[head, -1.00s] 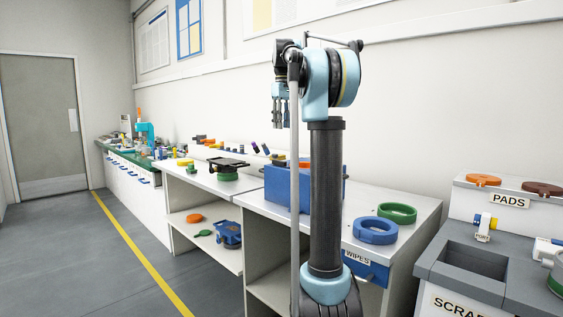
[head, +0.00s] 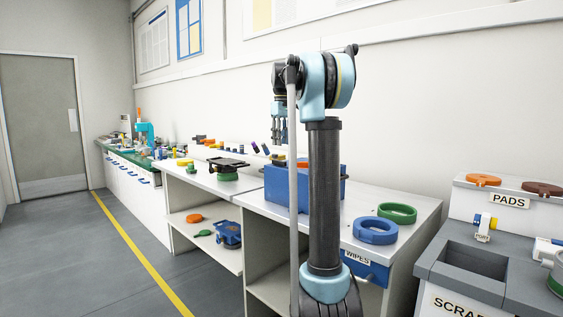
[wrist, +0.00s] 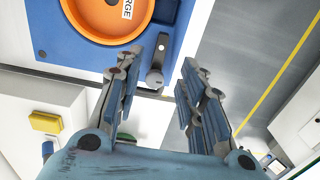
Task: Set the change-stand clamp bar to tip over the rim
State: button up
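The change stand is a blue block (head: 283,194) on the white bench in the head view, partly hidden behind my arm. In the wrist view the blue stand (wrist: 52,42) holds a round orange cup (wrist: 107,24) with a partly cut-off label. A grey clamp bar (wrist: 155,75) lies beside the cup's rim near the stand's edge. My gripper (wrist: 161,58) is open, one finger to each side of the bar in that view. No contact shows, and the height gap is hard to tell. In the head view my gripper (head: 280,138) points down above the stand.
A blue ring (head: 375,230) and a green ring (head: 397,212) lie on the bench to the right. A dark fixture (head: 228,164) stands on the bench to the left. A scrap bin (head: 472,262) is at the right. The floor (head: 90,255) at left is clear.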

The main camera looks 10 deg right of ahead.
aim_at(279, 163)
notch_tip(279, 163, down, 8)
jog(key=shift+f, duration=0.25)
